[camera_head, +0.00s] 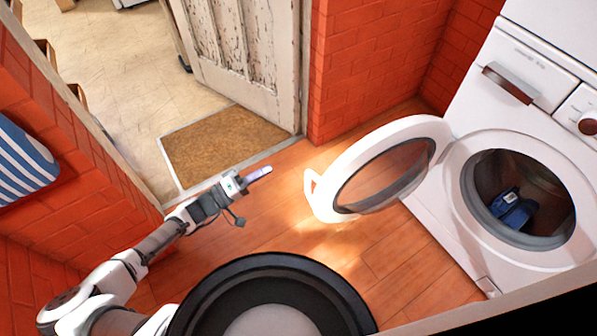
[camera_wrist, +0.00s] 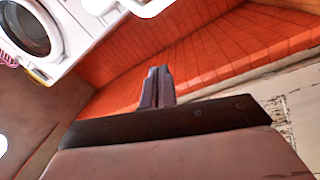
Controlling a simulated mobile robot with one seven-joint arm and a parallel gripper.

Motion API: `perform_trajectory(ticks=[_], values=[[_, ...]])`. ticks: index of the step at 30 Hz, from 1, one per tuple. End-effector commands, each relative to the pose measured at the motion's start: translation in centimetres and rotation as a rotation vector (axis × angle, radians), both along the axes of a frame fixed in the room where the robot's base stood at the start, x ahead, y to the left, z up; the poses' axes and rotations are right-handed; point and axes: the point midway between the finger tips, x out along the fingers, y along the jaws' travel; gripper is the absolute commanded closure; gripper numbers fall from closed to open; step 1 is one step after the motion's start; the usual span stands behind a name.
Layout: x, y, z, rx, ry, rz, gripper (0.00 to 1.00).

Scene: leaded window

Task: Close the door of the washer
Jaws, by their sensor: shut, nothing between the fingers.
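The white front-loading washer (camera_head: 433,200) stands at the right in the head view. Its round door (camera_head: 352,152), white-rimmed with a dark glass, hangs wide open to the left of the drum opening (camera_head: 518,196). A blue item (camera_head: 511,209) lies inside the drum. My gripper (camera_head: 265,172) is left of the door, apart from it, pointing right toward it. In the wrist view the two fingers of my gripper (camera_wrist: 157,75) are together with nothing between them. A white appliance with a round opening (camera_wrist: 27,28) shows at the top left there.
A brown doormat (camera_head: 225,148) lies before a worn white room door (camera_head: 245,60) behind my arm. A red brick wall (camera_head: 365,60) runs behind the washer door. Wooden floor (camera_head: 290,215) is clear between my gripper and the washer door. A striped cloth (camera_head: 20,160) is at the left.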

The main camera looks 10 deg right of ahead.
Motion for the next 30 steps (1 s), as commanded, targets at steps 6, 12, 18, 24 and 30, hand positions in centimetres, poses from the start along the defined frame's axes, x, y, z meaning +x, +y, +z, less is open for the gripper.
perform_trajectory(ticks=[6, 12, 18, 24, 30], values=[[0.6, -1.9, 0.3, 0.005, 0.009, -0.025, 1.0], [1.7, -5.8, 0.8, 0.003, 0.008, -0.024, 1.0], [2.9, -9.8, 1.3, 0.003, 0.008, -0.024, 1.0], [0.4, -9.5, 0.2, 0.006, 0.009, -0.017, 1.0], [-0.7, -9.6, -0.2, 0.006, 0.009, -0.018, 1.0]])
